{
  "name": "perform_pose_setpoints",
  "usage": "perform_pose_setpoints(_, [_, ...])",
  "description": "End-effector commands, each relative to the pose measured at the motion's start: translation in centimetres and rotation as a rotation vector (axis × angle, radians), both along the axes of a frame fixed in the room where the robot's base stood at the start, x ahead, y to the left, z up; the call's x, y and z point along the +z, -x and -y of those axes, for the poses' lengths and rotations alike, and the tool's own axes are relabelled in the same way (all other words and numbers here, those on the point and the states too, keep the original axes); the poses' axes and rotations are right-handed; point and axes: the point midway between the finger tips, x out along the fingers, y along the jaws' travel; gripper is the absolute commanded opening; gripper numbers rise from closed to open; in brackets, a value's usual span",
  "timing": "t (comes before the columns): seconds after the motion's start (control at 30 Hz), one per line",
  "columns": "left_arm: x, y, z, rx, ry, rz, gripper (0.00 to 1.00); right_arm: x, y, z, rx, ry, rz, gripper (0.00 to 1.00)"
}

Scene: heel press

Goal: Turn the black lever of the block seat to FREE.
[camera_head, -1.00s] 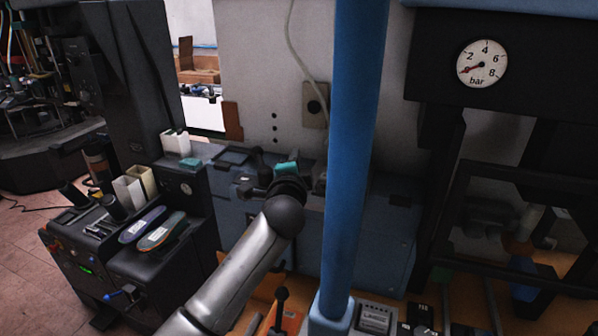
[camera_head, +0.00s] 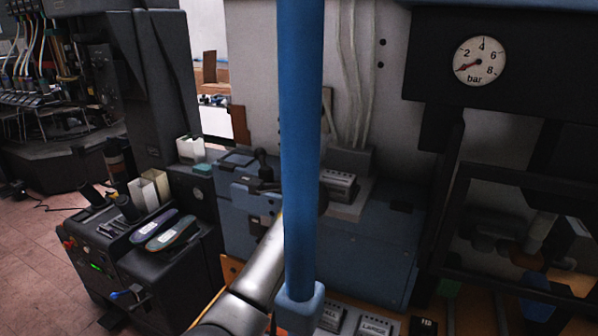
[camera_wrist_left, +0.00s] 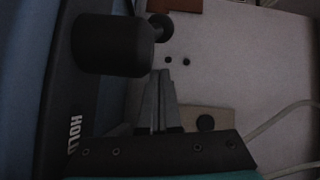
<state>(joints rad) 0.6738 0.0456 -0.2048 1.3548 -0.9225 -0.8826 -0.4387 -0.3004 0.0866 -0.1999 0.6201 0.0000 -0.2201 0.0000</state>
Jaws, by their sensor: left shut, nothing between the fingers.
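The black lever (camera_head: 263,165) stands on the blue block seat (camera_head: 240,195) in the head view, just left of the blue post. In the left wrist view a large black cylindrical knob (camera_wrist_left: 112,45) is close by, beside a dark plate (camera_wrist_left: 82,120) with lettering that reads like "HOLD". My left gripper (camera_wrist_left: 160,75) is shut and empty; its fingertips are close to the right of the knob in that picture, and I cannot tell whether they touch it. In the head view the post hides the gripper. My right gripper is not in view.
A blue post (camera_head: 302,150) stands in front of my left arm. A pressure gauge (camera_head: 480,61) is at upper right. Two insoles (camera_head: 172,233) lie on a dark console at left. Grey labelled blocks (camera_head: 374,327) lie at the bottom.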

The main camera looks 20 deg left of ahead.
Motion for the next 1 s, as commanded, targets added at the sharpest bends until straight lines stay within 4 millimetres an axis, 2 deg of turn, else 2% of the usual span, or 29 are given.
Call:
perform_pose_setpoints(0.1, [0.0,0.0,-0.8,-0.002,-0.003,0.001,0.0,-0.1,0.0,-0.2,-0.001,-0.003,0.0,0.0])
perform_pose_setpoints(0.37, [0.0,-0.1,-1.6,-0.004,-0.002,0.001,0.0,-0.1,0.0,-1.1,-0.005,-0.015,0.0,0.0])
perform_pose_setpoints(1.0, [0.0,-0.1,-1.8,-0.004,-0.002,0.001,0.0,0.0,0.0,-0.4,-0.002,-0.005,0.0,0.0])
